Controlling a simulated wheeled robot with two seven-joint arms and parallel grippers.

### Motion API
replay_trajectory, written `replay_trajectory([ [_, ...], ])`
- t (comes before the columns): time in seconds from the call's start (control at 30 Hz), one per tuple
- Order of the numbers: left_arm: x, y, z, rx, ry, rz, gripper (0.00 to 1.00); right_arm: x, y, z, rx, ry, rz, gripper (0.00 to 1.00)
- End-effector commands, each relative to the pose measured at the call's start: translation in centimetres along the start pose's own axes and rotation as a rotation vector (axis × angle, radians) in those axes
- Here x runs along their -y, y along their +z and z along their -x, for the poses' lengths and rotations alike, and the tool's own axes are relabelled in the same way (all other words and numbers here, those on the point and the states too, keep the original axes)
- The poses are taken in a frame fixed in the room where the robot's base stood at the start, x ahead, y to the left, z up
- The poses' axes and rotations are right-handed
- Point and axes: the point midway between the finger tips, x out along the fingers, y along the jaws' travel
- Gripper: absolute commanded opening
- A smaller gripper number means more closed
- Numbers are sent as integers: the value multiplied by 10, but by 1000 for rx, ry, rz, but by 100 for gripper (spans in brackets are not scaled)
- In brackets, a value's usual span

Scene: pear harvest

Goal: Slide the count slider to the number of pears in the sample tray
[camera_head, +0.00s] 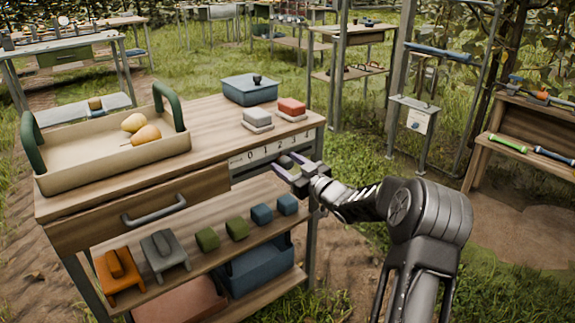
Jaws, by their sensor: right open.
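The sample tray (85,170), beige with green handles, stands on the left of the wooden bench top. Two pears show in it: a yellow pear (132,122) and an orange-yellow pear (146,134). The count slider's pale number scale (240,159) runs along the bench's front edge at the right. My right gripper (289,164) is open at the right part of the scale. Its fingers appear to be on either side of a small dark knob (285,161); whether they touch it I cannot tell. The gripper hides part of the slider. My left gripper is not in view.
A drawer handle (153,211) sticks out in front. The shelf below holds several coloured blocks.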

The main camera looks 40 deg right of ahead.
Motion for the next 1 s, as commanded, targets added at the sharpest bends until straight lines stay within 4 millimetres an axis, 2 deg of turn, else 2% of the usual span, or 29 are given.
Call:
replay_trajectory([
  [0.23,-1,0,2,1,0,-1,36,-1,-1,14,1,1,1,54],
  [0.6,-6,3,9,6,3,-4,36,-1,-1,70,1,1,0,54],
  [0.73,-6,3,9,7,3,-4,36,0,0,78,1,0,0,54],
  [1.0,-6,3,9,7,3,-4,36,0,0,78,0,0,0,54],
])
